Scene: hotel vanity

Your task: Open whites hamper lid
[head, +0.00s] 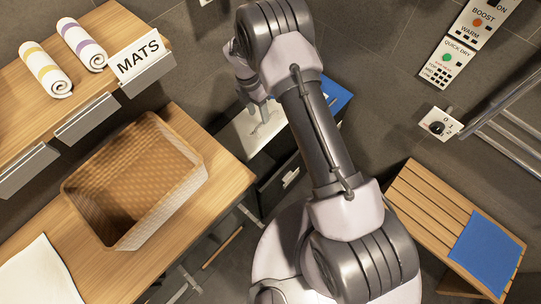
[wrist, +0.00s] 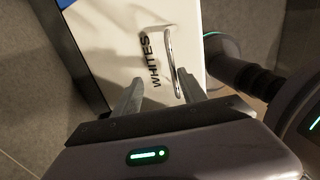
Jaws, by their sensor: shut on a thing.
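The whites hamper has a white lid (wrist: 120,35) marked "WHITES", with a curved metal handle (wrist: 170,60) beside the lettering. In the head view the lid (head: 242,137) lies on top of a dark hamper (head: 277,188) and looks closed, though my arm hides part of it. My gripper (wrist: 158,88) is at the handle, its fingers on either side of the handle's near end. It is shut on the handle; the exact contact is hard to see. In the head view my gripper (head: 262,112) is over the lid, partly behind my arm.
A blue lid (head: 337,99) is beside the white one. A wooden counter (head: 222,158) with a wicker basket (head: 190,183) stands to the left, below a shelf with rolled towels (head: 45,70). A slatted bench (head: 420,205) with a blue cloth (head: 485,252) is at right.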

